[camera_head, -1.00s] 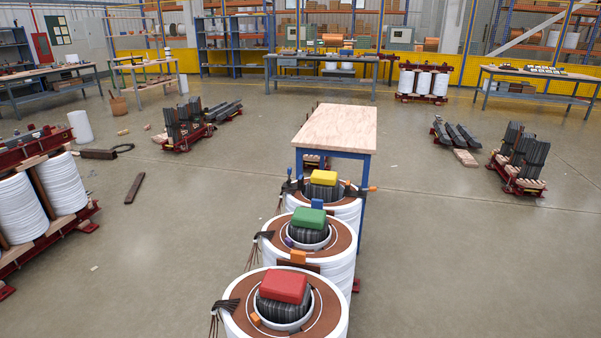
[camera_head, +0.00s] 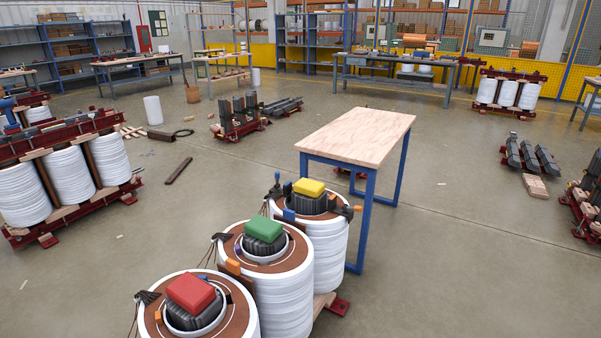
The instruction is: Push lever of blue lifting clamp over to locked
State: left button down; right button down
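I cannot make out a blue lifting clamp or its lever for certain. A small blue piece (camera_head: 289,215) shows at the front edge of the yellow-topped coil (camera_head: 326,245). Another blue object (camera_head: 7,104) is cut off by the left edge of the view, above a coil assembly; I cannot tell what it is. Neither of my grippers is in view.
Three white coils stand in a row at the front, with red (camera_head: 190,292), green (camera_head: 264,229) and yellow (camera_head: 310,187) blocks on top. A wood-topped blue table (camera_head: 360,135) stands behind them. A red-framed coil assembly (camera_head: 72,175) is at left. Floor between is mostly clear.

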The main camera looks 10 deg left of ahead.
aim_at(287, 190)
jog(key=i+l+u, duration=0.1)
jog(key=i+l, duration=0.3)
jog(key=i+l+u, duration=0.1)
jog(key=i+l, duration=0.25)
jog(key=l, duration=0.15)
jog(key=i+l+u, duration=0.15)
jog(key=i+l, duration=0.2)
jog(key=l, duration=0.15)
